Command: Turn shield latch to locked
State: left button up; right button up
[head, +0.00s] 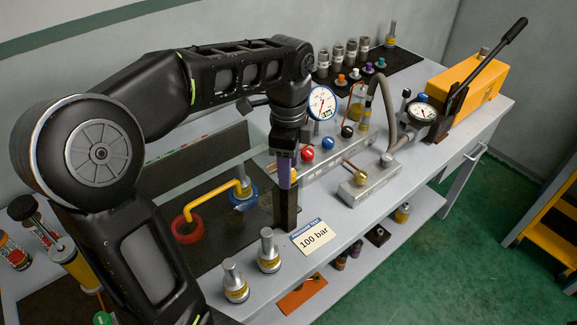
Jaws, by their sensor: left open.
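My left gripper (285,152) points straight down, at the right end of the dark work area. A purple part (285,174), which looks like the shield latch handle, is directly below and against its fingers. A dark upright post (286,209) stands under the purple part. The gripper is open, but its fingers largely hide the top of the purple part, and I cannot tell whether they touch it. The shield seems to be a see-through panel behind the post, hard to make out. I cannot read the latch's position. My right gripper is not in view.
A yellow pipe (209,198) with red and blue fittings lies left of the post. A "100 bar" card (312,237) and two metal fittings (269,251) are in front. Valves, gauges (322,103) and a yellow hand pump (467,82) fill the right of the bench.

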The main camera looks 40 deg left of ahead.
pick_arm(q)
jog(key=shift+c, duration=0.5)
grip_shut()
